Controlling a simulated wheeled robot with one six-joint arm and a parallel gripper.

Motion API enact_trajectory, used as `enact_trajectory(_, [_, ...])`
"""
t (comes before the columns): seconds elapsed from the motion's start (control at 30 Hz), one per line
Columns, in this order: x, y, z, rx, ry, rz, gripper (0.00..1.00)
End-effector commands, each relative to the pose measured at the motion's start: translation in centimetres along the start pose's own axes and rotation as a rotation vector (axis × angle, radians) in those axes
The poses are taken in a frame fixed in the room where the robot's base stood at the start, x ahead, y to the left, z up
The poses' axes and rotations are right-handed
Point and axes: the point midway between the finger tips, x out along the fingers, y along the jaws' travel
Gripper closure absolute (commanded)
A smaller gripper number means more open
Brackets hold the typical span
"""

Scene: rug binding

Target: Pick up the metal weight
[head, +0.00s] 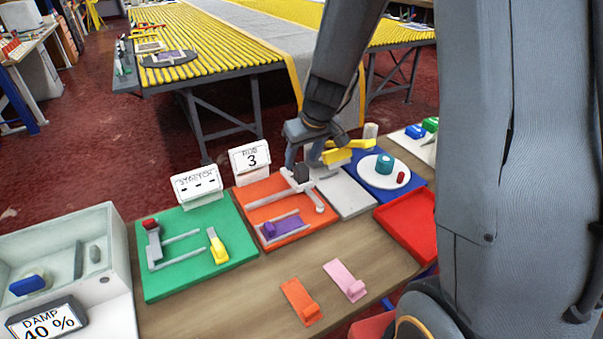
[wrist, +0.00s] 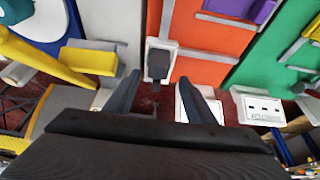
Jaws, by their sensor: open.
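No piece is plainly marked as the metal weight. A dark grey block (head: 301,173) stands at the back of the orange board (head: 262,190), on a light grey fitting. In the wrist view this dark block (wrist: 158,64) lies just beyond and between my fingertips. A light grey cylinder (head: 370,131) stands behind the yellow piece, and a small grey piece (head: 95,253) lies in the pale bin; either could be metal. My gripper (wrist: 160,80) is open and empty, above the back edge of the orange board. In the head view my arm partly hides it.
A yellow piece (head: 348,152) rises close beside my gripper. A blue board (head: 372,176) with a white plate is to the right, a green board (head: 190,275) to the left. Signs stand behind the boards. A red tray (head: 410,222) and loose orange and pink pieces lie in front.

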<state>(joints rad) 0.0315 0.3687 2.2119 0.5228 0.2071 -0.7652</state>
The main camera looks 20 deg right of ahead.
Motion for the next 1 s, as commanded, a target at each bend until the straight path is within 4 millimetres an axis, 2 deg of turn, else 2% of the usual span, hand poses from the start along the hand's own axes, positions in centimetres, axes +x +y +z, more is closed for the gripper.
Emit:
enact_trajectory(0.3, [4.1,0.4,0.7,0.001,-0.003,-0.001,0.5])
enact_trajectory(0.63, [4.8,0.4,0.6,0.0,-0.001,0.0,0.5])
enact_trajectory(0.67, [4.7,0.4,0.6,0.0,-0.001,0.0,0.52])
enact_trajectory(0.93, [4.7,0.4,0.6,0.0,-0.001,0.0,0.97])
enact_trajectory(1.0, [4.7,0.4,0.6,0.0,-0.001,0.0,1.0])
